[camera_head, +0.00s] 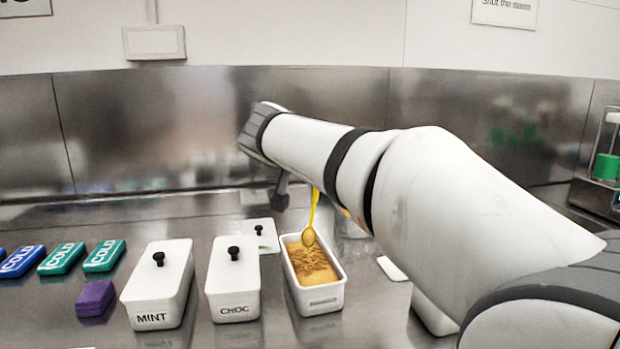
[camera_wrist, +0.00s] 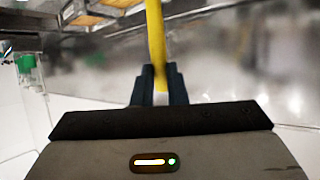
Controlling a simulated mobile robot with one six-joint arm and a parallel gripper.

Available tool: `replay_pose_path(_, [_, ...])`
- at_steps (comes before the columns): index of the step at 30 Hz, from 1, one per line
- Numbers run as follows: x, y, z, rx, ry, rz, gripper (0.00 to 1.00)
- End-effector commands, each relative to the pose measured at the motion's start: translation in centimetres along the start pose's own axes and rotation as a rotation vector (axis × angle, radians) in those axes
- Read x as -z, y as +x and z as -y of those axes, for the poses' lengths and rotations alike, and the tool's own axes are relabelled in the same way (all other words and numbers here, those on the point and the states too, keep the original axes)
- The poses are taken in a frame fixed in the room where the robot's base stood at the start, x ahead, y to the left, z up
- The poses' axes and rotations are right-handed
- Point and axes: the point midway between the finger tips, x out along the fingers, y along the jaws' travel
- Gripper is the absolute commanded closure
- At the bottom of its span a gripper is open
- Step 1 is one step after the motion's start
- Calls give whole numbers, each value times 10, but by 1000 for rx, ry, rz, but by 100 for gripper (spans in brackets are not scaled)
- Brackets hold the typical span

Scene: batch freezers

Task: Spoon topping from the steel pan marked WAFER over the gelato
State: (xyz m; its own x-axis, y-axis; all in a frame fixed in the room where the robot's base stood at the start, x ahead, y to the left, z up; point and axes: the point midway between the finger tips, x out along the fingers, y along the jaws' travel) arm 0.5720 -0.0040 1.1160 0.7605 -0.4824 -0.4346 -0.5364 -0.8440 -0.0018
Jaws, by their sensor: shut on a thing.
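A yellow spoon (camera_head: 311,218) hangs bowl-down from my arm's end in the head view. In the wrist view my gripper (camera_wrist: 160,75) is shut on the handle of the spoon (camera_wrist: 155,35). The spoon's bowl is over the far part of an open white tub of orange-yellow gelato (camera_head: 338,287). Brown topping pieces (camera_head: 310,268) lie over the middle of the gelato. I cannot tell whether the bowl touches the gelato or holds topping. A steel pan marked WAFER is not clearly visible; my arm hides part of the counter.
Lidded white tubs marked MINT (camera_head: 157,285) and CHOC (camera_head: 233,280) stand left of the open tub. A purple block (camera_head: 95,298) and several COLD packs (camera_head: 62,258) lie further left. A small white lid with a black knob (camera_head: 259,235) lies behind. My arm covers the right side.

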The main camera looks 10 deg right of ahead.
Motion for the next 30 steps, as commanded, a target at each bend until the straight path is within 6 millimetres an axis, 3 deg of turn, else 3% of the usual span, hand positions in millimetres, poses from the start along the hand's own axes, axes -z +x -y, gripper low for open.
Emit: replay_pose_path(30, [-4,-25,0,0,1,-166,100])
